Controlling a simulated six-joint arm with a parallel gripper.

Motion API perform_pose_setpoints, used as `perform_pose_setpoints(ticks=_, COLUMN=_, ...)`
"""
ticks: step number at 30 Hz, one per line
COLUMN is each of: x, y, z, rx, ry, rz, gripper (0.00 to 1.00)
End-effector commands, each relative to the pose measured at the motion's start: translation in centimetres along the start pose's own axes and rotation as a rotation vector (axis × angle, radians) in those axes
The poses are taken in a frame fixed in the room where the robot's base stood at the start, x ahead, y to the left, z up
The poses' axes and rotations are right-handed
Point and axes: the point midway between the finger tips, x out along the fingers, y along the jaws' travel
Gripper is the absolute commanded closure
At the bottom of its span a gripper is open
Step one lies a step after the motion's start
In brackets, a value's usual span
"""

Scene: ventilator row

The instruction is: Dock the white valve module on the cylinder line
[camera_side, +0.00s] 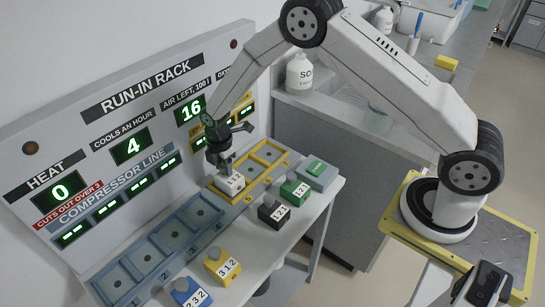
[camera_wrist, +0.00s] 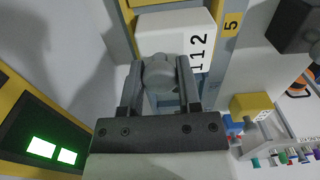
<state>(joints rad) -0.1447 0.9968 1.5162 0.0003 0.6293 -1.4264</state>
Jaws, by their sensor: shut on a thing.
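The white valve module (camera_side: 231,184), marked 1 1 2, is at the near-left end of the yellow-framed line (camera_side: 273,169). My gripper (camera_side: 226,167) is above it, shut on its grey top knob. The module looks roughly upright. I cannot tell whether it rests fully in the bay or sits slightly above it.
The blue compressor line (camera_side: 153,255) has several bays without modules. Black (camera_side: 272,211), green (camera_side: 294,191), yellow (camera_side: 222,266) and blue (camera_side: 188,292) modules stand along the front of the bench. The display panel (camera_side: 130,130) rises behind.

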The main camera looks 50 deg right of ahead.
Motion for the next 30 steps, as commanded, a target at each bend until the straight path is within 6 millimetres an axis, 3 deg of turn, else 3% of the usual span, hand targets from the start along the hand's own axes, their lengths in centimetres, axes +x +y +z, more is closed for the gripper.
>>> perform_pose_setpoints(ticks=17, x=0.32, y=0.04, z=-0.01, rx=0.0, ry=0.0, rz=0.001, gripper=1.0)
perform_pose_setpoints(ticks=18, x=0.32, y=0.06, z=-0.01, rx=0.0, ry=0.0, rz=0.001, gripper=0.51)
perform_pose_setpoints(ticks=21, x=0.31, y=0.05, z=-0.01, rx=0.0, ry=0.0, rz=0.001, gripper=0.19)
perform_pose_setpoints(ticks=30, x=0.38, y=-0.04, z=0.01, rx=0.0, ry=0.0, rz=-0.001, gripper=0.16)
